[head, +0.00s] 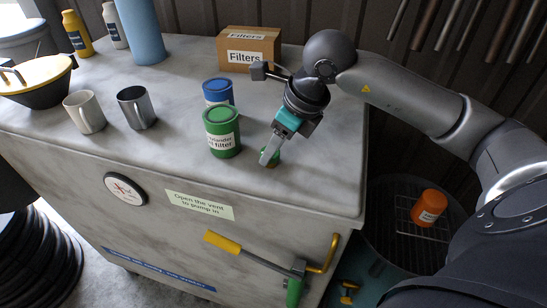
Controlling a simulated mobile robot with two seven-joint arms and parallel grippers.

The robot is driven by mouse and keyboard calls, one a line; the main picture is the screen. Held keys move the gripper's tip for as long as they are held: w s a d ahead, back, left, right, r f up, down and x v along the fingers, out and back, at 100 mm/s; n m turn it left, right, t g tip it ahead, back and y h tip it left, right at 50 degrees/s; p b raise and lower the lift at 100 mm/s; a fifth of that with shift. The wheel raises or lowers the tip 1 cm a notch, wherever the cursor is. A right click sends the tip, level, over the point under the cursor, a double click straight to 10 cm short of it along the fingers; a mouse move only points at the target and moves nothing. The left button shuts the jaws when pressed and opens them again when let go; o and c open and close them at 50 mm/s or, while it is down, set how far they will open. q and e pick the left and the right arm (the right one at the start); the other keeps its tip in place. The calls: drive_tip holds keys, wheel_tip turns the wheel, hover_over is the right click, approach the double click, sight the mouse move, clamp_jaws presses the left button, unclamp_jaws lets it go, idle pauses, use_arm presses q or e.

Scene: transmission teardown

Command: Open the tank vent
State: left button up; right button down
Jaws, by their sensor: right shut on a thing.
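My right gripper (269,157) reaches down from the right to the worktop near its front right. It is shut on a small green knob (275,154) that sits on a brownish base at the worktop surface. This appears to be the tank vent. The fingers hide much of it, so I cannot tell whether it is open. The grey tank (160,215) under the worktop carries a label (199,205) reading "Open the vent to pump in". My left gripper is not in view.
A green filter can (222,133) stands just left of my right gripper, with a blue can (218,92) behind it. Two mugs (85,112) (136,108) stand further left. A "Filters" box (248,50) is at the back. A yellow-handled lever (222,243) is on the front.

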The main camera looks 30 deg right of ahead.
drive_tip(key=shift+w+d+n+y+b, duration=0.15)
drive_tip(key=shift+n+y+b, duration=0.15)
drive_tip(key=shift+n+b, duration=0.45)
drive_tip(key=n+g+b, duration=0.1)
drive_tip(key=n, duration=0.2)
drive_tip(key=shift+y, duration=0.4)
drive_tip(key=n, duration=0.2)
drive_tip(key=n+g, duration=0.1)
drive_tip(key=shift+w+d+n+y+b, duration=0.1)
drive_tip(key=shift+w+n+y+b, duration=0.1)
drive_tip(key=shift+n+y+b, duration=0.15)
drive_tip(key=shift+w+n+g, duration=0.1)
drive_tip(key=shift+n+g, duration=0.7)
drive_tip(key=shift+n, duration=0.7)
drive_tip(key=shift+c, duration=1.8)
unclamp_jaws()
drive_tip(key=shift+r, duration=0.1)
